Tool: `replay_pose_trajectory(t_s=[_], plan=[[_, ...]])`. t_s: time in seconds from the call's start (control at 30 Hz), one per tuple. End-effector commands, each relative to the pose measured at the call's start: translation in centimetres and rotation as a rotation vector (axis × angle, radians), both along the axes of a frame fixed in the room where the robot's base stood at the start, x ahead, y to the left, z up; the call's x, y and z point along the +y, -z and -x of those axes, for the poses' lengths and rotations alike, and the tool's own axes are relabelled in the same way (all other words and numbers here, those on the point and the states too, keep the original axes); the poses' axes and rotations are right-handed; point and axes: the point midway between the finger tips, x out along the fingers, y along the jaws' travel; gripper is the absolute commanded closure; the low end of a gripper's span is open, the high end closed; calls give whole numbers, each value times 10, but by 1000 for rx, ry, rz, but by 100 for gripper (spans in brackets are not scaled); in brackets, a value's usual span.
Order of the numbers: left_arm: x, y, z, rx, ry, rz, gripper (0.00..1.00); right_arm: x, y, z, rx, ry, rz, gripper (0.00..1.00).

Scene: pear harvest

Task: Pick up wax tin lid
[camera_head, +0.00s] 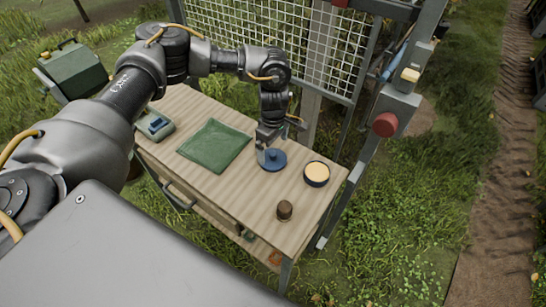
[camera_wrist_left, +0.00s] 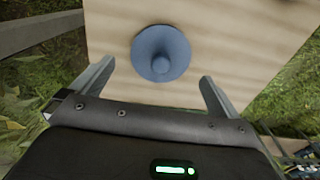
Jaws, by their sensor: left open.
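The wax tin lid (camera_head: 273,160) is a round blue disc with a raised knob, lying on the wooden table. In the left wrist view the lid (camera_wrist_left: 161,53) lies ahead of the fingertips, between their lines. My left gripper (camera_head: 266,146) is above the lid's left edge in the head view, pointing down and covering part of it. In the left wrist view the left gripper (camera_wrist_left: 158,80) is open with nothing between its fingers. The open wax tin (camera_head: 317,173), dark with pale yellow wax, stands to the right of the lid. My right gripper is in neither view.
The wooden table (camera_head: 222,188) also bears a green cloth (camera_head: 214,145), a small blue-topped box (camera_head: 156,124) and a brown jar (camera_head: 284,210). A wire mesh panel (camera_head: 270,35) and a post with a red button (camera_head: 385,124) stand behind and right of the table.

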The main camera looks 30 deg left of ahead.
Motion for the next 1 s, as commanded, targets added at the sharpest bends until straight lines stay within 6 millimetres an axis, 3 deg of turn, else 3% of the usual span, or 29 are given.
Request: replay_pose_trajectory(t_s=[0.2,0.4,0.63,0.93,1.0], plan=[[0,24,3,5,-2,-2,0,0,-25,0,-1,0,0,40],[0,48,2,1,-1,-1,0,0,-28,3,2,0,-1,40],[0,51,1,0,0,-1,0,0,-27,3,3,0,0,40],[0,51,1,1,0,0,37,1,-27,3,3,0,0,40],[0,51,1,1,0,0,37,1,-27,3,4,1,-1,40]])
